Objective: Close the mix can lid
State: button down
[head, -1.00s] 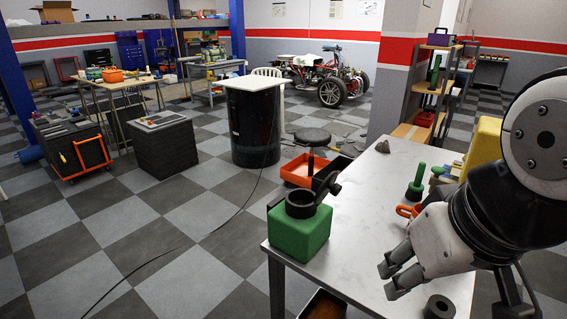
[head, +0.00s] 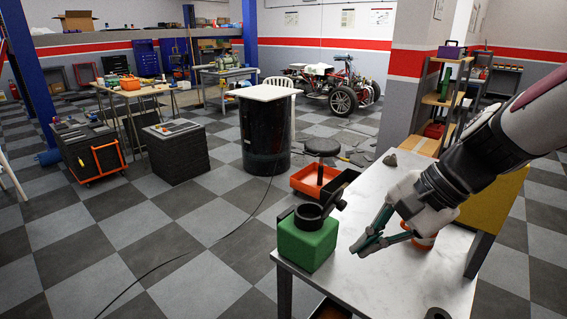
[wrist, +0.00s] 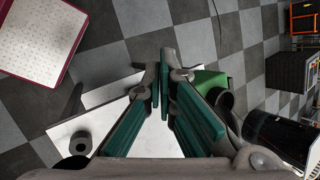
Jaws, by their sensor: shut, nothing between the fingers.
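The mix can is a green block-shaped can (head: 306,244) with a round black neck (head: 308,217), standing upright at the table's left front corner. A dark part that looks like its lid (head: 334,198) sticks up at the right back side of the neck, raised off the opening. My gripper (head: 362,246) is shut and empty, to the right of the can and apart from it. In the wrist view the closed fingertips (wrist: 161,56) are in the middle, with the green can (wrist: 211,84) to their right. The fingers and the can's neck partly hide the lid there.
The grey table (head: 385,283) has bare surface between the gripper and its front edge. A dark ring (wrist: 81,144) lies on it. An orange-and-white item (head: 424,239) sits behind my gripper. A yellow object (head: 492,208) stands at the right. An orange tray (head: 313,181) is beyond the table.

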aim_at(337, 206)
jog(key=w+d+f+m+t+y+p, duration=0.1)
jog(key=w+d+f+m+t+p, duration=0.15)
jog(key=w+d+m, duration=0.4)
jog(key=w+d+f+m+t+y+p, duration=0.15)
jog(key=w+d+f+m+t, duration=0.25)
jog(key=d+m, duration=0.5)
jog(key=w+a+r+p+x, duration=0.1)
jog(key=r+p+x, duration=0.1)
jog(key=x, duration=1.1)
jog(key=shift+r, duration=0.35)
jog(key=shift+a, duration=0.1)
jog(key=shift+w+a+r+g+h, duration=0.1)
jog(key=shift+r+g+h, duration=0.15)
jog(key=shift+g+h, duration=0.1)
